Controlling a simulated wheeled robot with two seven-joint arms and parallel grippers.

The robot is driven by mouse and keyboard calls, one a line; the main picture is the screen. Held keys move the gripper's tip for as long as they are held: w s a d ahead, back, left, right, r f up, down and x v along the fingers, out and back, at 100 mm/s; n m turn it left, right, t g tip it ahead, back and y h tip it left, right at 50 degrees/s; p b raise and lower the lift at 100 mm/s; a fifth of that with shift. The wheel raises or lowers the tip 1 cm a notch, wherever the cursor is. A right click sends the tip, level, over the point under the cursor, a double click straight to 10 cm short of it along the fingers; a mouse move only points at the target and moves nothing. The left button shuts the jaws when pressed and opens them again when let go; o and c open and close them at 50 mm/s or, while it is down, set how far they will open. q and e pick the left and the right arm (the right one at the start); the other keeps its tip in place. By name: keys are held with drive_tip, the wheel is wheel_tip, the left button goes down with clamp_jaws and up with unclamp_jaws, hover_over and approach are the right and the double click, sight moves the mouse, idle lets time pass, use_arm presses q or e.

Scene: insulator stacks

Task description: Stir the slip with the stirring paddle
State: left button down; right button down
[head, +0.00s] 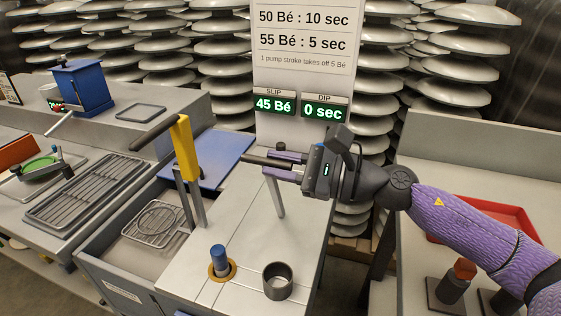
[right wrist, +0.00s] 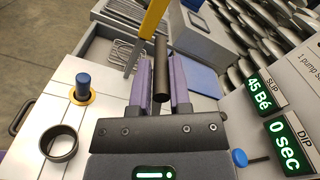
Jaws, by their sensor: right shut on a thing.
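My right gripper (head: 272,163) is over the grey worktop (head: 235,195), its purple fingers closed around a black bar (right wrist: 161,72). In the head view the bar sticks out left of the fingers, and a grey post shows below them. I cannot tell whether this bar is the stirring paddle's handle. A blue-topped rod (head: 218,257) stands in an orange ring in the worktop, apart from the gripper. It also shows in the wrist view (right wrist: 83,82). The slip itself is not visible. My left gripper is out of view.
A yellow lever (head: 184,150) with a black handle stands left of the gripper. A dark open cup (head: 278,281) stands on the near worktop. The sign reads SLIP 45 Bé (head: 273,105) and DIP 0 sec. A tub with a wire rack (head: 153,222) lies left.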

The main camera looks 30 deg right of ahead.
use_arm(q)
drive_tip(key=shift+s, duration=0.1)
use_arm(e)
drive_tip(key=shift+a+f, duration=0.1)
drive_tip(key=shift+f, duration=0.05)
drive_tip(key=c, duration=0.8)
unclamp_jaws()
drive_tip(key=shift+s, duration=0.1)
drive_tip(key=shift+o, duration=1)
use_arm(q)
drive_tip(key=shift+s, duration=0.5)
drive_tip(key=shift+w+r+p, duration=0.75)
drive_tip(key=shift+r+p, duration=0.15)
drive_tip(key=shift+p, duration=0.1)
use_arm(e)
drive_tip(key=v, duration=1)
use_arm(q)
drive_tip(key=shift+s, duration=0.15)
